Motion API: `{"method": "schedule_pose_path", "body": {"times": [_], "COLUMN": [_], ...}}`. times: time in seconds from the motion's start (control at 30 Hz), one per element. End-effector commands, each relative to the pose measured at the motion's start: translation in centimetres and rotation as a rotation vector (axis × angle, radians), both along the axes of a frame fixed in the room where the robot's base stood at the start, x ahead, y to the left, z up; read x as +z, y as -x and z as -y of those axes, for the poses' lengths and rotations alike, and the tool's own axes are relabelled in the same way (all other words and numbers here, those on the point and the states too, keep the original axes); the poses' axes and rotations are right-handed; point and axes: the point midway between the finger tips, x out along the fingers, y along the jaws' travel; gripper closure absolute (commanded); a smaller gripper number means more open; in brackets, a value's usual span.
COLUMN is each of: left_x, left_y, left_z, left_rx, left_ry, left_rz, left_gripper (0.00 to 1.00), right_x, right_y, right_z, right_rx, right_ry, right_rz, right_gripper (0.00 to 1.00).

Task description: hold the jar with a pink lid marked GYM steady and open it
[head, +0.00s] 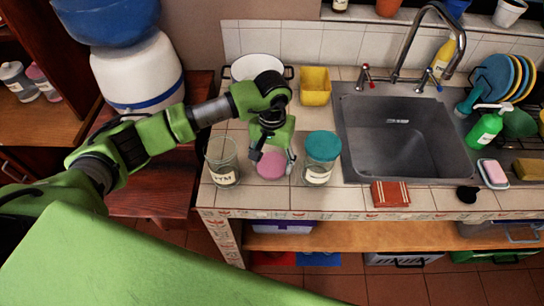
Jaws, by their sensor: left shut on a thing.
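A clear glass jar (222,162) stands upright on the tiled counter at the left. Its top is uncovered, and its small label seems to end in "YM". A round pink lid (270,166) is to the right of this jar, apart from it, low over the counter or on it; I cannot tell which. My left gripper (271,158) reaches down from above and is shut on the pink lid. A second jar with a teal lid (322,146) stands close to the right of the gripper. My right gripper is not in view.
A white pot (257,67) and a yellow container (315,86) stand behind the gripper. The metal sink (395,160) is to the right. A reddish-brown item (391,194) lies at the counter's front edge. Some tiles in front of the lid are clear.

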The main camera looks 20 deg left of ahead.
Motion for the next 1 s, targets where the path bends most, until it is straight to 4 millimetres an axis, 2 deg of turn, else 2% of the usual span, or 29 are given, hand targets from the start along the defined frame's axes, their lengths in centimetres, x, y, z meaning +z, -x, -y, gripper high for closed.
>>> {"method": "schedule_pose_path", "body": {"times": [0.3,0.33,0.37,0.83,1.0], "left_x": [-0.5,-0.3,-0.3,0.3,3.1], "left_y": [0.0,0.0,0.0,-0.1,-0.3], "left_z": [0.0,0.0,0.0,0.0,0.0], "left_rx": [0.001,0.001,0.001,0.001,0.001], "left_ry": [0.0,0.0,0.0,0.001,0.0], "left_rz": [0.001,0.001,0.001,0.002,0.008], "left_gripper": [0.66,0.33,0.25,0.24,0.24], "right_x": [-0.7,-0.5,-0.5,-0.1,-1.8], "right_y": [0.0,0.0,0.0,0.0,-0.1], "right_z": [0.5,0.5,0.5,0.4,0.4], "right_rx": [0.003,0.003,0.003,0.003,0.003], "right_ry": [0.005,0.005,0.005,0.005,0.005], "right_rz": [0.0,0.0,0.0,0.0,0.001], "right_gripper": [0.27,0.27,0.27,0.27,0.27]}}
